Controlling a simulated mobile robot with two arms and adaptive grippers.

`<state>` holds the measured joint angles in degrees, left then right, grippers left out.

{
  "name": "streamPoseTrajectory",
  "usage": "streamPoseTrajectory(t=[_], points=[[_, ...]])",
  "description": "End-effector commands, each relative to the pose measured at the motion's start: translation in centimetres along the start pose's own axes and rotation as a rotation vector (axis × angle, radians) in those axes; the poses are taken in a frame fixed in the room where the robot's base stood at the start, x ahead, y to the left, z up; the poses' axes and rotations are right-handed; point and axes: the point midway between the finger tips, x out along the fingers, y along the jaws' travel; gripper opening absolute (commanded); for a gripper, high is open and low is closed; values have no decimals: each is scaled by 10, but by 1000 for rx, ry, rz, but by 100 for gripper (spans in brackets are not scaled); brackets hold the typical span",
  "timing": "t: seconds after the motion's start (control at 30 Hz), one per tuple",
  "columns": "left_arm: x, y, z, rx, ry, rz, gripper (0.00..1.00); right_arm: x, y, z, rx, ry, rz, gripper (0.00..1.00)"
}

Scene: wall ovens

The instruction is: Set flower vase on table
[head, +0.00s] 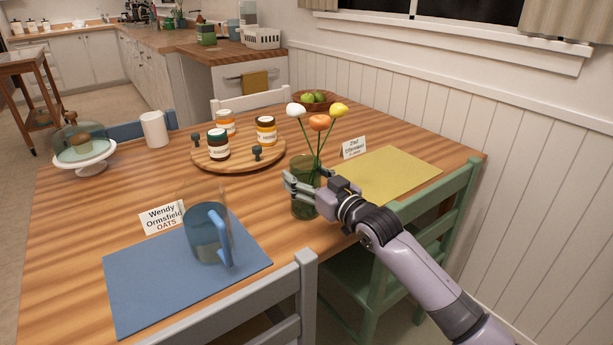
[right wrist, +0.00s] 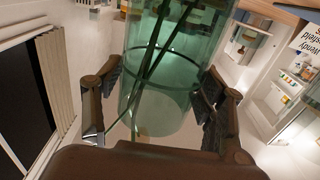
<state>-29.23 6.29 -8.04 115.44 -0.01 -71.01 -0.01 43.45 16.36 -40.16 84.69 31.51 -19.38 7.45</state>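The flower vase (head: 305,206) is a green glass cylinder holding a white, an orange and a yellow flower (head: 319,122). In the head view it is upright near the table's right front edge, between the two placemats. I cannot tell whether its base touches the wooden table (head: 90,215). My right gripper (head: 303,184) comes from the right and is shut around the vase's middle. In the right wrist view the vase (right wrist: 160,85) stands between the two fingers (right wrist: 160,100), which lie against its sides. My left gripper is not in view.
A yellow placemat (head: 395,172) and a card (head: 354,147) lie right. A round tray (head: 240,164) with jars stands behind. Chairs (head: 385,255) surround the table.

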Motion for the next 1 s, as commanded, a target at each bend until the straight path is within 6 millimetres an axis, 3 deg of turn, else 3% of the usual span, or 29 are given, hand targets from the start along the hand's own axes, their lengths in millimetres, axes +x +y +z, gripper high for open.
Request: streamPoseTrajectory(t=[0.13,0.53,0.67,1.0], points=[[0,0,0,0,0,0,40,0,0,0,0,0,0,76],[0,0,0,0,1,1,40,-6,0,-2,1,-1,0,76],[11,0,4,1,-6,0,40,-24,0,-2,-1,-1,0,76],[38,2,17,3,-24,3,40,-93,0,-3,-1,-2,0,76]])
